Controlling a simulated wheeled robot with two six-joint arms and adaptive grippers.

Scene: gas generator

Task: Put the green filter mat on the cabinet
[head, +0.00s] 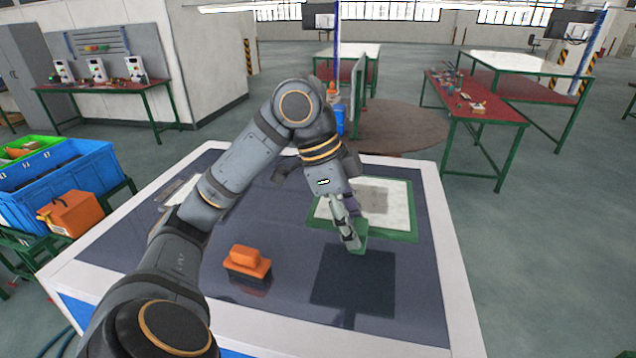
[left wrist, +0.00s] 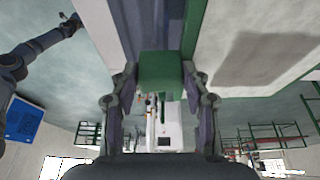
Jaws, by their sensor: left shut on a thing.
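The green filter mat (head: 405,237), a pale panel with a green frame, is over the far right part of the cabinet (head: 285,300). My left gripper (head: 350,238) is shut on a green block (left wrist: 160,70) at the mat's near edge. In the left wrist view the block sits between both fingers, and the mat's pale face (left wrist: 285,35) fills the upper right. A dark square patch on the cabinet top in front of the mat looks like its shadow, so the mat seems raised. My left arm and gripper hide part of the mat. My right gripper is not in view.
An orange-handled block (head: 248,259) lies on the cabinet top, left of the gripper. Blue and green crates (head: 75,175) and an orange box (head: 72,215) stand at the left. Red-topped tables (head: 480,122) are beyond at the right. The cabinet's front right top is clear.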

